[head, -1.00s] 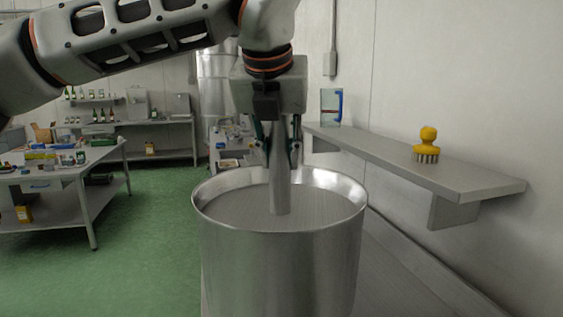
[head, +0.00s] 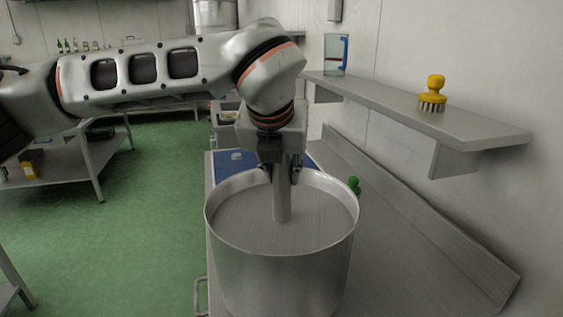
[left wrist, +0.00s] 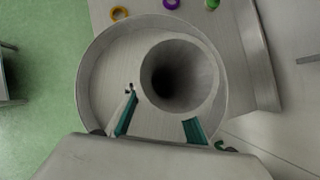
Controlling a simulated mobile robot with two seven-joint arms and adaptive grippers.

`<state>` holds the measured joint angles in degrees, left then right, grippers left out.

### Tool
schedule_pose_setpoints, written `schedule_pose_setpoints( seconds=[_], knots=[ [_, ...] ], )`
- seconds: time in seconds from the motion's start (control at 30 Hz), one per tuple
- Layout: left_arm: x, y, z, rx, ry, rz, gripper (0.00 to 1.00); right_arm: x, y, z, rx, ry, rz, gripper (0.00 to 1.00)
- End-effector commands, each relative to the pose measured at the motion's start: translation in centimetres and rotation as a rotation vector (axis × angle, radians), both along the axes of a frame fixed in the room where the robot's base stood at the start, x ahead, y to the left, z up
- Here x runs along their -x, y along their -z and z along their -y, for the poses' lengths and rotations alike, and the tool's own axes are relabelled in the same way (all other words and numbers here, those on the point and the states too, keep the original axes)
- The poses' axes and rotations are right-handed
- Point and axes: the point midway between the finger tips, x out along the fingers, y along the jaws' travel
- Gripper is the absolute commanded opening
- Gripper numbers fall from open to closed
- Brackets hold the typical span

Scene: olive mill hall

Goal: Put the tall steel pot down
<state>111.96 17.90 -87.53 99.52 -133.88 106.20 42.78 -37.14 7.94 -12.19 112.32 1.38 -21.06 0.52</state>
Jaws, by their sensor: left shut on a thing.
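The tall steel pot (head: 284,280) stands upright in the head view, a wide drum with a bare brushed inside and a narrow upright tube rising from its middle. My left gripper (head: 282,172) points down over the pot and is shut on this tube. In the left wrist view, the round pot (left wrist: 104,78) is seen from above, with the tube's dark open mouth just ahead of my left fingers (left wrist: 158,122). The pot's base is out of view, so I cannot tell whether it touches the steel bench (head: 400,270). My right gripper is not in view.
A blue mat (head: 232,170) lies behind the pot, with a green-topped thing (head: 354,185) nearby. Orange (left wrist: 119,13) and purple (left wrist: 171,4) rings show beyond the pot. Bare bench lies to the right.

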Motion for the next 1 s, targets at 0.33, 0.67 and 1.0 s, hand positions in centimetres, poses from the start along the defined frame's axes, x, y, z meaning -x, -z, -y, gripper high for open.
schedule_pose_setpoints(
  seconds=[0.33, 0.67, 1.0],
  knots=[
    [0.0, 3.3, 0.1, 0.003, 0.002, 0.005, 0.00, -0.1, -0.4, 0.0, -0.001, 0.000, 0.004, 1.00],
    [0.0, 3.7, 0.0, 0.000, 0.000, -0.002, 0.27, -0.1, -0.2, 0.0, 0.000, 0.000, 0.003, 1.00],
    [0.1, 3.7, 0.0, 0.000, 0.000, -0.002, 0.41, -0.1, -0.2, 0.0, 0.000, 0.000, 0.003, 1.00]
  ],
)
